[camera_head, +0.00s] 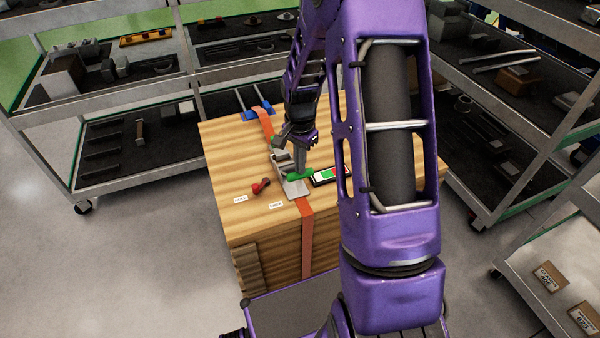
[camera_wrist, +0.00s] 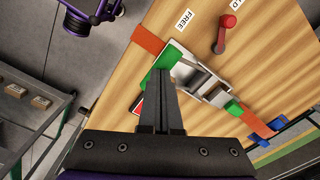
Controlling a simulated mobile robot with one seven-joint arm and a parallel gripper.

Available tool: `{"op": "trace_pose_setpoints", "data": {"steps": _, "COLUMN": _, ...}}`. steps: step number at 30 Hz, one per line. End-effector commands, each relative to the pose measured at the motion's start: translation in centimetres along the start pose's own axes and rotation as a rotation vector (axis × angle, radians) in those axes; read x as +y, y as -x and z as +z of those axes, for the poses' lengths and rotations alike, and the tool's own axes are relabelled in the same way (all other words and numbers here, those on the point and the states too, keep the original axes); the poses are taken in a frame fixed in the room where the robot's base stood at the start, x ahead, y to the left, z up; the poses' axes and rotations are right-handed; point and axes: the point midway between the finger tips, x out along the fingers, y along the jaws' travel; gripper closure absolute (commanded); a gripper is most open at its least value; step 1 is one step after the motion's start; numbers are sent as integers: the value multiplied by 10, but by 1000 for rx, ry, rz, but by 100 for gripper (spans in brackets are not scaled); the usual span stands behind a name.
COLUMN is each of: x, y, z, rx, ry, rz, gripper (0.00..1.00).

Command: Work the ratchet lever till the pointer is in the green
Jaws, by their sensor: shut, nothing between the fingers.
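The ratchet (camera_head: 293,187) is a grey metal body on a wooden crate, with an orange strap (camera_head: 307,235) through it. Its green lever (camera_head: 301,175) lies at my gripper (camera_head: 302,168); the lever also shows in the wrist view (camera_wrist: 166,57). My gripper (camera_wrist: 160,73) is shut and empty, its tips close to the green lever; I cannot tell whether they touch. A small red-knobbed lever (camera_wrist: 226,27) points towards the HOLD label, away from the FREE label (camera_wrist: 184,19).
The crate top (camera_head: 235,150) is clear at left. A blue bracket (camera_head: 257,115) holds the strap at the far edge. Shelf carts with parts stand behind, at left (camera_head: 130,130) and at right (camera_head: 500,150). My arm hides the crate's right part.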

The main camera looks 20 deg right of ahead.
Motion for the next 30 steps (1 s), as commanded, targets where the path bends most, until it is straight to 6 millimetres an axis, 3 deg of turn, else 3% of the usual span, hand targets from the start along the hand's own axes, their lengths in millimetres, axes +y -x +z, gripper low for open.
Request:
{"op": "trace_pose_setpoints", "data": {"steps": 5, "x": -1, "y": -12, "z": -1, "rx": 2, "ry": 0, "rz": -3, "gripper": 100}}
{"op": "trace_pose_setpoints", "data": {"steps": 8, "x": -2, "y": -7, "z": -1, "rx": 4, "ry": 0, "rz": -5, "gripper": 100}}
{"op": "trace_pose_setpoints", "data": {"steps": 30, "x": -1, "y": 68, "z": -1, "rx": 4, "ry": 0, "rz": -4, "gripper": 100}}
